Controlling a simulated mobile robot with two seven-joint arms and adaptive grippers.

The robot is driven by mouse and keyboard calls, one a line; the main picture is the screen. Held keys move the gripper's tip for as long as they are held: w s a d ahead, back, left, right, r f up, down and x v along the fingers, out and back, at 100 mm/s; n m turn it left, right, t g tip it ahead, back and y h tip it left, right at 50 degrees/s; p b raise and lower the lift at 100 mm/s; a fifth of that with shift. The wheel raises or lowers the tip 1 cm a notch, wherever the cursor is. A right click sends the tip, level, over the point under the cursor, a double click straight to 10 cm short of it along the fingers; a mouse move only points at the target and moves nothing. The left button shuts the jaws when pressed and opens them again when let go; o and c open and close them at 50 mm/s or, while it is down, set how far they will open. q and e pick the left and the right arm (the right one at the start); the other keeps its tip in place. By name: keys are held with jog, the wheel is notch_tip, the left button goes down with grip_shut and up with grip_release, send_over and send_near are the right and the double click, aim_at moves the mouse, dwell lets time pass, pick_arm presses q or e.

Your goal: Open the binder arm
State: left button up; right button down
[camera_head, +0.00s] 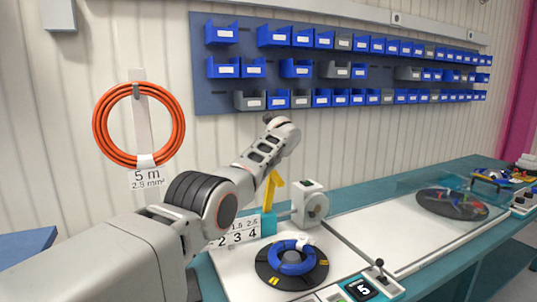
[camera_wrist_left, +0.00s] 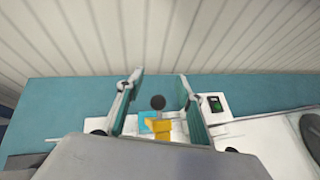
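The yellow binder arm (camera_head: 272,188) stands up, slightly tilted, from a teal base (camera_head: 268,223) on the workbench. In the left wrist view, a yellow part (camera_wrist_left: 157,129) and a black round knob (camera_wrist_left: 157,102) show between the fingers. My left gripper (camera_wrist_left: 158,92) is open, its two teal-faced fingers apart on either side of the knob, without visible contact. In the head view the left gripper's fingers are hidden behind my wrist. My right gripper is not in view.
A blue cable coil (camera_head: 291,268) lies on a black turntable (camera_head: 263,268) in front of the base. A white unit with a round dial (camera_head: 309,203) stands just right of the binder arm. An orange coil (camera_head: 179,125) hangs on the wall. Blue bins (camera_head: 274,36) line the back wall.

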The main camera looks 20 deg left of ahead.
pick_arm(q)
jog(key=shift+d, duration=0.1)
jog(key=shift+s+d+r, duration=0.2)
jog(key=shift+d+r, duration=0.05)
jog(key=shift+v, duration=1.1)
jog(key=v, duration=0.8)
jog(key=shift+s, duration=0.3)
